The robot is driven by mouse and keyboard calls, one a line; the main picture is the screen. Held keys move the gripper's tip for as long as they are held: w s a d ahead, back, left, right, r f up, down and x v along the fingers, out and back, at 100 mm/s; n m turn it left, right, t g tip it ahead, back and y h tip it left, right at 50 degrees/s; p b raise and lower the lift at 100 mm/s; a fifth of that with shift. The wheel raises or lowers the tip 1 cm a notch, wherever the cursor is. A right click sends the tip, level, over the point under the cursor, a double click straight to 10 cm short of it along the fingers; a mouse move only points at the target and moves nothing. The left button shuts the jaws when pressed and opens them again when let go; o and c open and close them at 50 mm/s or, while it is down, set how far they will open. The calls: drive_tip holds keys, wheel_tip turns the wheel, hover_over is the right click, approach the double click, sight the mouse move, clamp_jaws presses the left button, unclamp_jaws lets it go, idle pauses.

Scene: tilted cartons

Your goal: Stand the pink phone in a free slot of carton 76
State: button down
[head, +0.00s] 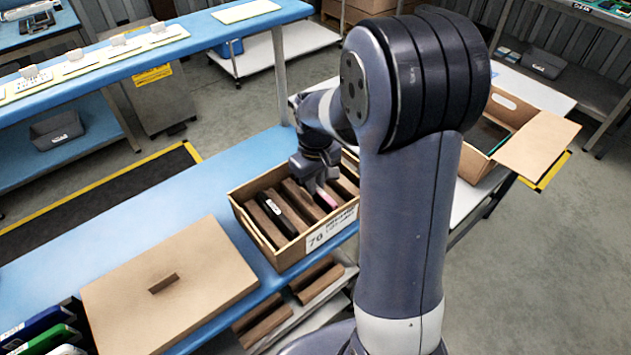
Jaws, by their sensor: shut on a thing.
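Carton 76 (290,258) is an open cardboard box with brown dividers on the blue table, its number on a white front label. A dark phone with a white label (277,214) stands in a slot toward its left end. My gripper (322,188) points down over the middle of the carton, shut on the pink phone (328,200). Only a small pink part shows, low among the dividers. I cannot tell whether it touches the slot bottom. My arm hides the carton's right end.
A cardboard lid with a dark handle (205,255) lies on the blue table (180,205) left of the carton. Another open carton (535,145) stands at the right behind my arm. Coloured items (45,335) stand at the lower left.

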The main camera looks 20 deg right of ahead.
drive_tip(key=c, duration=1.3)
unclamp_jaws()
drive_tip(key=shift+c, duration=0.2)
wheel_tip(320, 180, up, 11)
drive_tip(key=shift+p, duration=0.3)
wheel_tip(320, 180, up, 7)
drive_tip(key=p, duration=0.6)
drive_tip(key=shift+f, duration=0.2)
